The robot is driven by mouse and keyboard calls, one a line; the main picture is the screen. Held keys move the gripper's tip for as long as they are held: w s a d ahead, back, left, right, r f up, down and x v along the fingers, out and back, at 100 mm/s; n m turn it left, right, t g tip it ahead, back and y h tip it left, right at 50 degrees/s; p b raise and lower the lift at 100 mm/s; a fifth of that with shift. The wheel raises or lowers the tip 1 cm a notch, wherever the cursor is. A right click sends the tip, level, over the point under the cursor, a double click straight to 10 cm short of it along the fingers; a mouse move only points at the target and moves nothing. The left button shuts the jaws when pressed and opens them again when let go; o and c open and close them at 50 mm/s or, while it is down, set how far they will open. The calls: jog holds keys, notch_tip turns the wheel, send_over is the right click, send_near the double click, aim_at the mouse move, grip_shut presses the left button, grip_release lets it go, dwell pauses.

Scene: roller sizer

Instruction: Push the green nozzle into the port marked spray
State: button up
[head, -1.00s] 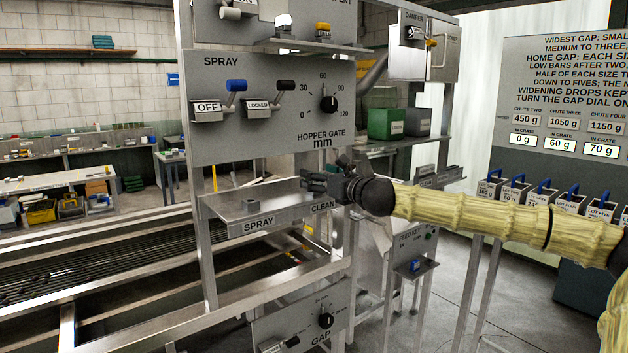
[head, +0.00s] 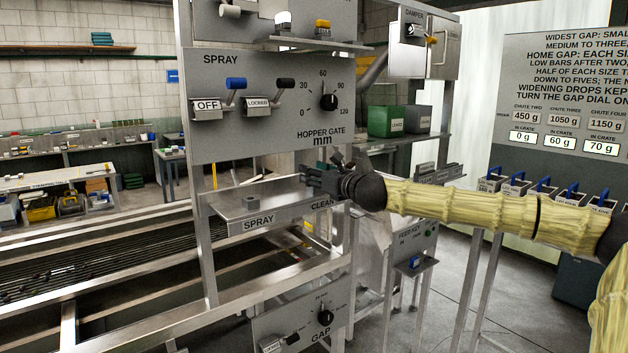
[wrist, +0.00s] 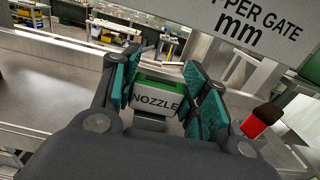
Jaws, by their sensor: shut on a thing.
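The green nozzle (wrist: 160,85) shows in the wrist view as a block with a green top and a pale front lettered NOZZLE. My gripper (wrist: 163,78) is shut on it, with a teal-padded finger at each side. In the head view my gripper (head: 312,178) is above the right part of the metal ledge, over the CLEAN label. The nozzle is too small to make out there. The SPRAY label (head: 258,222) is on the ledge's front left, with a small grey block-like port (head: 250,203) above it. The port is left of my gripper and apart from it.
The hopper gate panel (head: 262,125) rises behind the ledge (head: 225,208), with a blue-tipped lever, a dark-tipped lever and a dial. A red piece (wrist: 252,127) is right of my fingers in the wrist view. An upright post stands close to my gripper. The ledge's left part looks clear around the port.

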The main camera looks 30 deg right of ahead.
jog(key=shift+r+b, duration=0.35)
jog(key=shift+r, duration=0.5)
notch_tip(320, 180, up, 2)
jog(key=shift+b, duration=0.4)
jog(key=s+a+r+b, duration=0.1)
jog(key=s+a+b, duration=0.2)
jog(key=s, duration=1.2)
jog(key=a, duration=0.3)
jog(key=shift+r, duration=0.15)
